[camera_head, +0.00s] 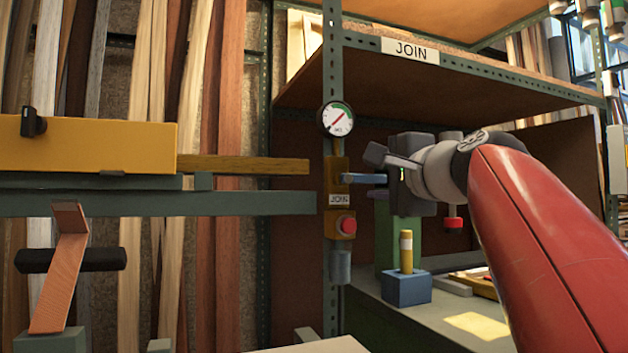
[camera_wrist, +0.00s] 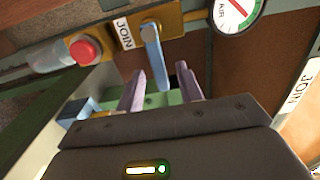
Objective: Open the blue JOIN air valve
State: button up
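The blue JOIN air valve lever (camera_head: 362,179) sticks out to the right from a yellow-brown valve box (camera_head: 338,165) on the shelf post. In the wrist view the blue lever (camera_wrist: 154,58) runs from the yellow plate toward my gripper. My gripper (camera_head: 378,174) is at the lever's free end. In the wrist view, my gripper's two fingers (camera_wrist: 160,78) stand apart, one on each side of the lever's end, with visible gaps; the gripper is open. A JOIN label (camera_head: 339,200) and a red button (camera_head: 346,225) sit below the lever on the same post.
A round gauge (camera_head: 338,118) is above the valve box. A shelf with a JOIN sign (camera_head: 410,50) overhangs my gripper. A blue block with a yellow peg (camera_head: 406,285) stands on the bench below. A yellow fence beam (camera_head: 95,147) and wooden bar lie left.

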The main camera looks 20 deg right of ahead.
aim_at(373, 179)
jog(key=shift+w+a, duration=0.1)
jog(key=shift+w, duration=2.15)
jog(key=shift+c, duration=0.5)
grip_shut()
